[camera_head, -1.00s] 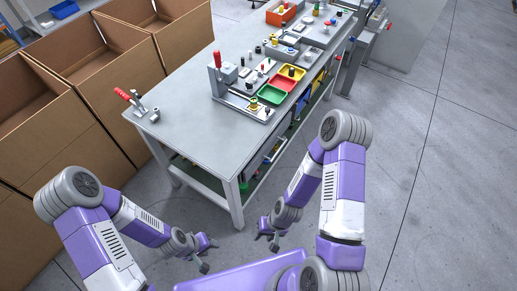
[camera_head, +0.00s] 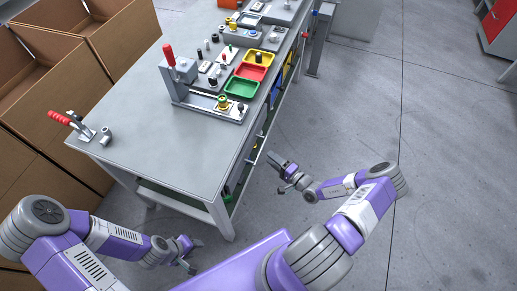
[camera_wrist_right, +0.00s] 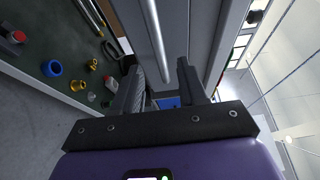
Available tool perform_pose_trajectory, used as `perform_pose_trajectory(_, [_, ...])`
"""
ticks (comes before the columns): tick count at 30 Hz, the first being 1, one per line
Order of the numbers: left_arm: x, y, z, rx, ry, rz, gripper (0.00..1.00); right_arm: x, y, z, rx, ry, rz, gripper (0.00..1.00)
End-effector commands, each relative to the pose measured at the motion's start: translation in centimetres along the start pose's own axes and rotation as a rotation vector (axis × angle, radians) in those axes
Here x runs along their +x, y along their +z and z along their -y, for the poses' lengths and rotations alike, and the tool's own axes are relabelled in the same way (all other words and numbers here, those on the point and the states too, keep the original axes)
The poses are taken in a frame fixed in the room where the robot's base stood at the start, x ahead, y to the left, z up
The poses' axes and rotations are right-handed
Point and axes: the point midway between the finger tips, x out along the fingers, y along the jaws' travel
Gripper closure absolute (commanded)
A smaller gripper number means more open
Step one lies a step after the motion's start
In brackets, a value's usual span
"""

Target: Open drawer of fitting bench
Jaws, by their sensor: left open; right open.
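The grey fitting bench (camera_head: 150,130) fills the left centre of the head view. In the right wrist view a grey drawer front (camera_wrist_right: 200,40) with a long bar handle (camera_wrist_right: 155,45) runs down the picture. My right gripper (camera_head: 280,168) is open beside the bench's right side; in the wrist view its two fingers (camera_wrist_right: 160,78) point toward the handle, one to each side of its near end. I see nothing held, and contact cannot be told. My left gripper (camera_head: 190,256) is open and empty, low in front of the bench's near end.
On the bench top are a red-handled clamp (camera_head: 70,121), a fixture, and green (camera_head: 241,87) and red (camera_head: 252,72) trays. Small fittings, including a blue ring (camera_wrist_right: 52,69), lie on a dark surface beside the drawer. Cardboard boxes (camera_head: 50,100) stand left; the floor at right is clear.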

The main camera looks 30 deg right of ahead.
Motion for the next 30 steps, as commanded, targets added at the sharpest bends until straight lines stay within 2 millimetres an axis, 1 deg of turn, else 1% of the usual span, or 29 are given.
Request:
perform_pose_trajectory(6, [1.0,0.0,0.4,0.0,0.0,0.0,0.57,3.5,0.2,-0.1,0.001,-0.001,0.006,0.58])
perform_pose_trajectory(12, [1.6,-0.1,0.6,0.0,0.0,0.0,0.57,6.1,0.2,-0.1,0.0,0.0,0.005,0.58])
perform_pose_trajectory(16, [1.7,-0.1,0.7,0.0,0.0,0.0,0.57,6.8,0.2,-0.1,0.001,0.002,0.006,0.58])
perform_pose_trajectory(23, [1.7,-0.1,0.6,0.0,0.0,0.0,0.57,6.9,0.2,0.0,0.002,0.002,0.006,0.58])
perform_pose_trajectory(24, [1.7,-0.1,0.6,0.0,0.0,0.0,0.57,6.9,0.2,0.0,0.002,0.002,0.006,0.59])
perform_pose_trajectory(26, [1.7,-0.1,0.6,0.0,0.0,0.0,0.57,6.9,0.2,0.0,0.002,0.002,0.006,0.69])
perform_pose_trajectory(30, [1.7,-0.1,0.6,0.0,0.0,0.0,0.57,6.9,0.2,0.0,0.002,0.002,0.006,0.9])
